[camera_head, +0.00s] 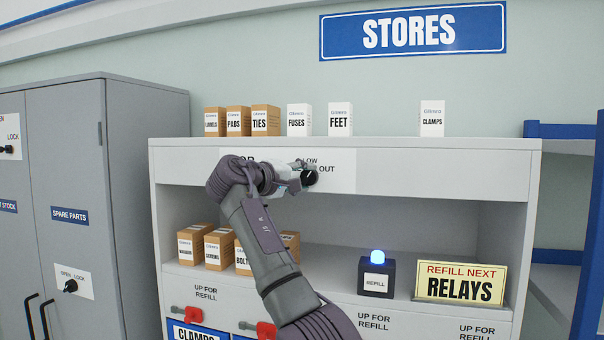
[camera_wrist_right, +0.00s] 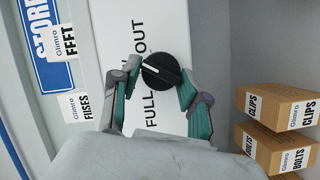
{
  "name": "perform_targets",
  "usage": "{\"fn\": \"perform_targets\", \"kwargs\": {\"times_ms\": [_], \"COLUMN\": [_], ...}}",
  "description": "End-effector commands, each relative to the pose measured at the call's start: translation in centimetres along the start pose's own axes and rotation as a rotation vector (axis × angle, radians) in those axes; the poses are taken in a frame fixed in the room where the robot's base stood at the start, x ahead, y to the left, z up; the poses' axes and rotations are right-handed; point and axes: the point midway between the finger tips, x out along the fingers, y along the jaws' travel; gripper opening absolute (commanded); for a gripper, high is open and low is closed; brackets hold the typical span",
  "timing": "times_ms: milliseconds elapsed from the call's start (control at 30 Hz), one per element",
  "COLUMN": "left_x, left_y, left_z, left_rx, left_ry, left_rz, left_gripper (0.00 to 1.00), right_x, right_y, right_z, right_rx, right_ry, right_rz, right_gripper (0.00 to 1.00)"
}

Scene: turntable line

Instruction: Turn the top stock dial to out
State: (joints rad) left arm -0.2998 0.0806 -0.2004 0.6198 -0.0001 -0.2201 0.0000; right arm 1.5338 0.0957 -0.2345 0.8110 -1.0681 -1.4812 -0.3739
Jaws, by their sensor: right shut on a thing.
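The top stock dial (camera_head: 309,177) is a black round knob on a white label plate (camera_head: 340,170) on the shelf unit's upper front panel. In the right wrist view the dial (camera_wrist_right: 161,71) shows a white pointer line, lying toward the plate edge at picture left, roughly where LOW is printed. FULL and OUT show there; in the head view LOW is above the dial, OUT to its right, and FULL is hidden by my arm. My right gripper (camera_head: 298,176) is shut on the dial, one finger on each side, also in the wrist view (camera_wrist_right: 160,80). My left gripper is out of view.
Below are more boxes (camera_head: 191,244), a blue-lit REFILL beacon (camera_head: 376,277) and a RELAYS sign (camera_head: 460,283). A grey cabinet (camera_head: 150,130) stands at left.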

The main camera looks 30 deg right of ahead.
Motion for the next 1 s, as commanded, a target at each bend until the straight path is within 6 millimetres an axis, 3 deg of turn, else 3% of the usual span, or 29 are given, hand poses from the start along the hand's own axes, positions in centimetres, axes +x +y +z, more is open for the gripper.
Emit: {"fn": "perform_targets", "kwargs": {"times_ms": [500, 1000], "left_x": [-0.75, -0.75], "left_y": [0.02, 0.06], "left_z": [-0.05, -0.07], "left_rx": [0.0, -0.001], "left_ry": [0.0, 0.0], "left_rz": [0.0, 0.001], "left_gripper": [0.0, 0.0], "right_x": [0.11, 0.15], "right_y": [-0.24, -0.19], "right_z": [0.17, 0.2], "right_rx": [0.415, 0.592], "right_ry": [-0.046, -0.063], "right_rz": [-0.177, -0.249], "right_gripper": [0.1, 0.1]}}
